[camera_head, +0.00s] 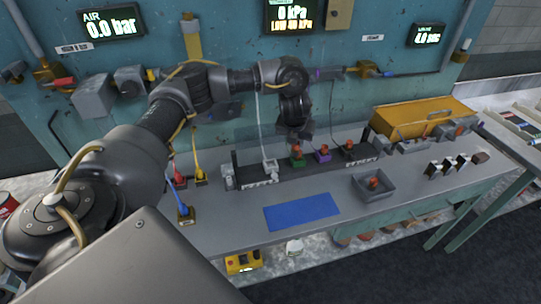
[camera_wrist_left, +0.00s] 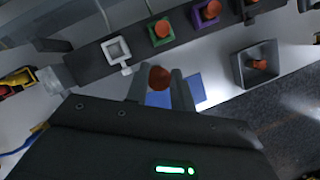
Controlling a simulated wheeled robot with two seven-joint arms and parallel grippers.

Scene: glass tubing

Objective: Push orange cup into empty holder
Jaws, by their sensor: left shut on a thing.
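My left gripper (camera_head: 293,132) reaches over the rack from the left and points down. In the left wrist view the left gripper (camera_wrist_left: 160,88) is shut on an orange-red cup (camera_wrist_left: 159,77) between its two fingers. The cup is hard to make out in the head view. The empty white square holder (camera_wrist_left: 117,49) is near the held cup in the wrist view, apart from it, up and to the left. The white holder (camera_head: 270,165) also shows at the left part of the rack in the head view. The right gripper is not in view.
The green holder (camera_wrist_left: 161,33) and purple holder (camera_wrist_left: 206,14) each hold an orange cup, as does a dark holder (camera_head: 349,153). A grey bin (camera_head: 390,188) holds another orange piece. A blue mat (camera_head: 301,212) lies flat. Cables with plugs (camera_head: 184,212) are left.

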